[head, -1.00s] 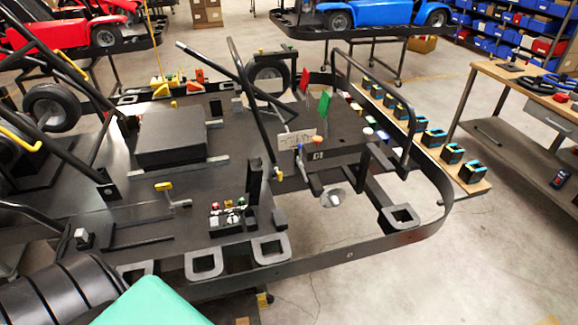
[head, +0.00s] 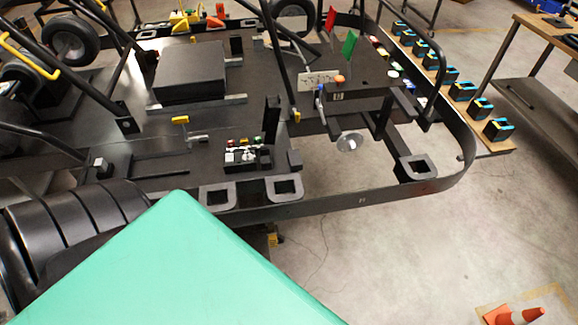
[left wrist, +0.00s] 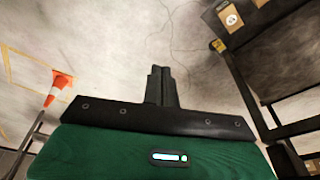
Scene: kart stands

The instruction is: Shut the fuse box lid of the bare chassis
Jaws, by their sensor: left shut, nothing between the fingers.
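The bare chassis (head: 360,211) is a black flat frame with a curved rail, filling the middle of the head view. On its near part sits the fuse box (head: 243,157), a small black box with red, green, yellow and white pieces showing on top. A black upright panel (head: 272,122) at its right end looks like the lid, standing open. My left gripper (left wrist: 161,70) shows in the left wrist view with its fingers together, empty, above bare floor. In the head view a green part of my arm covers the lower left, and no fingers show. My right gripper is not in view.
A traffic cone (head: 513,316) stands on the floor at lower right and also shows in the left wrist view (left wrist: 61,86). A workbench (head: 545,30) is at upper right. Black roll bars rise from the chassis.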

